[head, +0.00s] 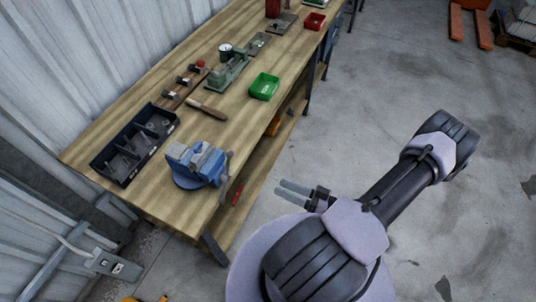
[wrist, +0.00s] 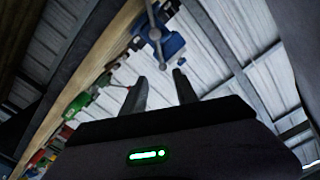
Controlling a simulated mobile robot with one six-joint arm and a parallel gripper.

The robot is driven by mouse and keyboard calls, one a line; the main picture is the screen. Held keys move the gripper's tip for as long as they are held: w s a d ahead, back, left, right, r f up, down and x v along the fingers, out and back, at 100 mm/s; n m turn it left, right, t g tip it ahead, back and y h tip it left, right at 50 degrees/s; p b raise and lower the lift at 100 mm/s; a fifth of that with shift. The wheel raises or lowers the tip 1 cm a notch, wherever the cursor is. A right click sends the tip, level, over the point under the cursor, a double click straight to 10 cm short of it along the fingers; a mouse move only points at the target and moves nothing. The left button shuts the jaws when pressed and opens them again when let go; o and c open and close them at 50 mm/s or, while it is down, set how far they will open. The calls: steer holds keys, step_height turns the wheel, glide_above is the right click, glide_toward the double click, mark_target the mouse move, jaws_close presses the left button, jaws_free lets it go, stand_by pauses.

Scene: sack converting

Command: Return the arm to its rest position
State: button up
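My gripper (head: 294,190) shows in the head view beside the folded arm, with its two fingers pointing left toward the workbench. The fingers stand apart with nothing between them. In the wrist view my gripper (wrist: 160,82) also shows two separated fingertips with an empty gap. It is over the floor, to the right of the bench's near end, and appears clear of the bench edge. My arm's links are bent, with the elbow out to the right.
A wooden workbench (head: 222,125) runs along the corrugated wall. On it are a blue vise (head: 197,165), a dark divided tray (head: 135,145), a green bin (head: 264,86) and a red bin (head: 314,21). An orange pallet truck (head: 470,22) stands far right. The concrete floor right of the bench is mostly clear.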

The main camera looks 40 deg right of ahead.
steer(key=w+a+r+m+g+b, duration=0.25)
steer(key=a+m+g, duration=0.2)
steer(key=m, duration=0.55)
steer(key=w+a+r+m+g+y+b, duration=0.1)
steer(key=a+r+m+g+b, duration=0.4)
steer(key=m, duration=0.5)
steer(key=w+a+r+m+g+b, duration=0.2)
steer(key=a+m+g, duration=0.1)
steer(key=m+g, duration=0.55)
steer(key=s+a+r+n+t+h+b, duration=0.1)
steer(key=a+r+n+t+h+b, duration=0.1)
steer(key=n, duration=1.1)
steer(key=s+a+r+n+t+h+b, duration=0.1)
steer(key=a+r+n, duration=0.5)
steer(key=n, duration=0.7)
steer(key=a+t+h+b, duration=0.1)
steer(key=t+h, duration=0.1)
steer(key=t, duration=0.1)
steer(key=shift+s+a+r+t+b, duration=0.15)
steer(key=shift+s+a+t+b, duration=0.15)
steer(key=shift+t+b, duration=0.1)
